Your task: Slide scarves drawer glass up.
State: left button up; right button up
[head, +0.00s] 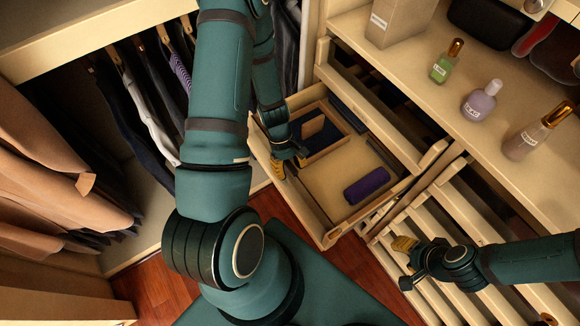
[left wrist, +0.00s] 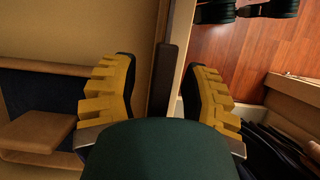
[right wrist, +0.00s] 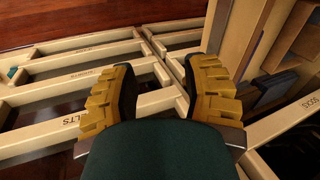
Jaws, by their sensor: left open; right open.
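An open drawer (head: 335,208) is pulled out in the head view, with a wooden box (head: 318,130) and a dark purple roll (head: 367,186) inside. My left gripper (head: 289,165) is open at its front panel; in the left wrist view the fingers (left wrist: 164,90) lie either side of the panel and its dark strip (left wrist: 165,75). My right gripper (head: 405,262) is open by the slatted drawer fronts (head: 480,235) at the lower right. In the right wrist view its open fingers (right wrist: 160,90) are above pale drawer frames (right wrist: 75,70). I cannot read a scarves label.
Perfume bottles (head: 480,102) and a box (head: 398,22) stand on the counter above the drawers. Hanging clothes (head: 130,95) fill the left side.

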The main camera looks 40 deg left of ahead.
pick_arm(q)
grip_shut()
jog(key=shift+r, duration=0.1)
notch_tip(320, 180, up, 6)
jog(key=p, duration=0.4)
jog(key=shift+f, duration=0.3)
grip_release()
